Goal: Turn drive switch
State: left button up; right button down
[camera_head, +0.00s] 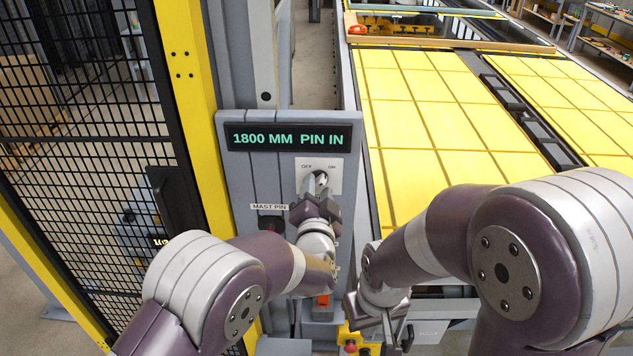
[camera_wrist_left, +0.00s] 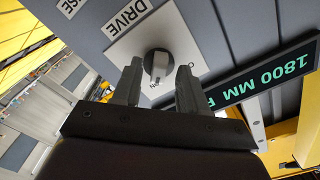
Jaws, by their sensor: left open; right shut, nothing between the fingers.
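In the left wrist view the knob (camera_wrist_left: 158,66) shows beside the word DRIVE. My left gripper (camera_head: 321,192) is at the switch, with its two fingers open. In the wrist view its fingertips (camera_wrist_left: 158,72) stand on either side of the knob, with small gaps. Which mark the knob points to I cannot tell. My right gripper (camera_head: 378,322) is shut and empty, low in front of the panel, partly hidden by its own arm.
A display (camera_head: 290,137) above the switch reads 1800 MM PIN IN. A dark MAST PIN control (camera_head: 270,224) sits lower left of the switch. A black mesh fence (camera_head: 85,110) stands left, a yellow gridded table (camera_head: 420,120) right. A red button (camera_head: 351,347) is below.

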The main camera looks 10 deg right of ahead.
pick_arm(q)
jog(key=shift+d, duration=0.15)
jog(key=shift+w, duration=0.1)
grip_shut()
jog(key=shift+f+n+b, duration=0.2)
jog(key=shift+n+b, duration=0.2)
jog(key=shift+b, duration=0.45)
jog(key=n+b, duration=1.1)
jog(key=b, duration=0.2)
jog(key=shift+f, duration=0.15)
jog(key=n+b, duration=0.3)
jog(key=shift+n, duration=0.3)
jog(key=shift+r+n+b, duration=0.25)
jog(key=shift+n+b, duration=0.65)
jog(key=shift+n, duration=0.3)
